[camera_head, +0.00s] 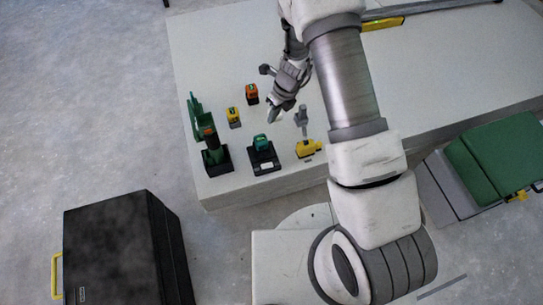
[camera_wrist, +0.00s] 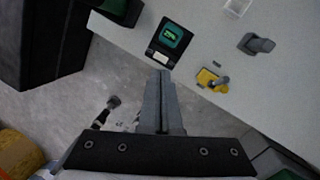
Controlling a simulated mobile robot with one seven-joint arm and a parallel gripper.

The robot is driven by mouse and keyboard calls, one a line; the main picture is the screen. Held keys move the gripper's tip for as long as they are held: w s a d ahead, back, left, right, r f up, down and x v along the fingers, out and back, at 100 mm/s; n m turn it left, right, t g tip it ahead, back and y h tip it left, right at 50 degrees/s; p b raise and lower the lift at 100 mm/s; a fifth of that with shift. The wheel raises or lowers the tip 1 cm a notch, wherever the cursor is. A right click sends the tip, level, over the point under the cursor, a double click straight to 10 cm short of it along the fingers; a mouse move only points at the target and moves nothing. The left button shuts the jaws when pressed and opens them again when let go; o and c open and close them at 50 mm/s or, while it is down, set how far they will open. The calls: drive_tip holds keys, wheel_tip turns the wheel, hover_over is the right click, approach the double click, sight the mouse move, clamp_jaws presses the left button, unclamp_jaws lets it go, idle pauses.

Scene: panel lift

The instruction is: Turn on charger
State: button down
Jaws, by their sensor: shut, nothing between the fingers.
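The charger is a black base (camera_head: 264,161) with a teal block (camera_head: 261,142) seated on it, near the front edge of the white table. In the wrist view the teal block (camera_wrist: 171,35) bears a lit green readout, too small to read surely, and the black base (camera_wrist: 158,58) extends toward me. My gripper (camera_head: 273,117) is above the table, behind the charger in the head view. In the wrist view my gripper (camera_wrist: 161,75) has its fingers together and empty, their tips appearing just below the charger's base. Whether they touch it cannot be told.
A green tool (camera_head: 212,150) stands left of the charger. Yellow (camera_head: 234,115) and orange (camera_head: 252,94) blocks lie behind it. A black case (camera_head: 105,250) and green box (camera_head: 495,155) flank the table.

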sight(270, 166)
wheel_tip(270, 166, down, 11)
drive_tip(key=s+d+m+h, duration=0.1)
drive_tip(key=s+m, duration=0.1)
drive_tip(key=m, duration=0.2)
drive_tip(key=shift+s+d+m+g, duration=0.25)
drive_tip(key=shift+s+m+g, duration=0.05)
drive_tip(key=shift+s, duration=0.1)
drive_tip(key=shift+r, duration=0.1)
drive_tip(key=f+b, duration=0.1)
drive_tip(key=f, duration=0.3)
drive_tip(key=a+f+b, duration=0.1)
drive_tip(key=f, duration=0.4)
drive_tip(key=a+f+b, duration=0.1)
drive_tip(key=f+b, duration=0.1)
drive_tip(key=f, duration=0.2)
drive_tip(key=shift+s+f, duration=0.3)
drive_tip(key=shift+f, duration=0.1)
